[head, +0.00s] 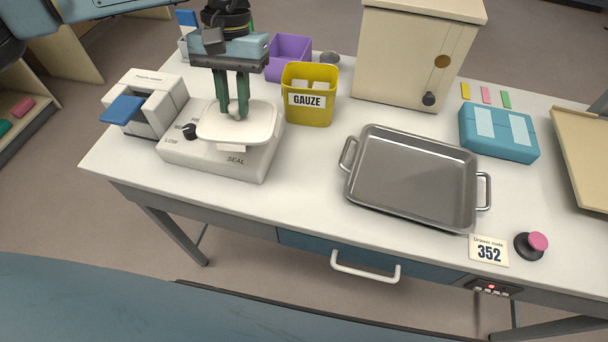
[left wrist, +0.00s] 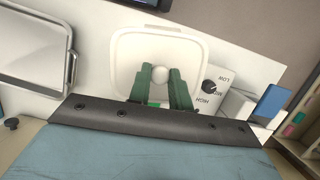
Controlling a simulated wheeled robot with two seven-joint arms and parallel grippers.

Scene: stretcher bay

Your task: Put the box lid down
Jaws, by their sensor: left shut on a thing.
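The box lid (head: 262,122) is a white rounded square with a round knob on top. My left gripper (head: 238,108) points down from above with its green fingers shut on the knob. In the left wrist view the lid (left wrist: 127,60) lies flat under the gripper (left wrist: 161,78), with the pale knob between the fingers. The lid is over the top of the white sealing device (head: 215,164), which carries a dial and the word SEAL. Whether the lid touches the device I cannot tell. My right gripper is not in view.
A yellow gauze bin (head: 310,112) stands just right of the device, and a purple bin (head: 289,48) behind it. A white dispenser with a blue paddle (head: 122,110) is at left. A steel tray (head: 415,180) lies to the right. The table is clear in front of the device.

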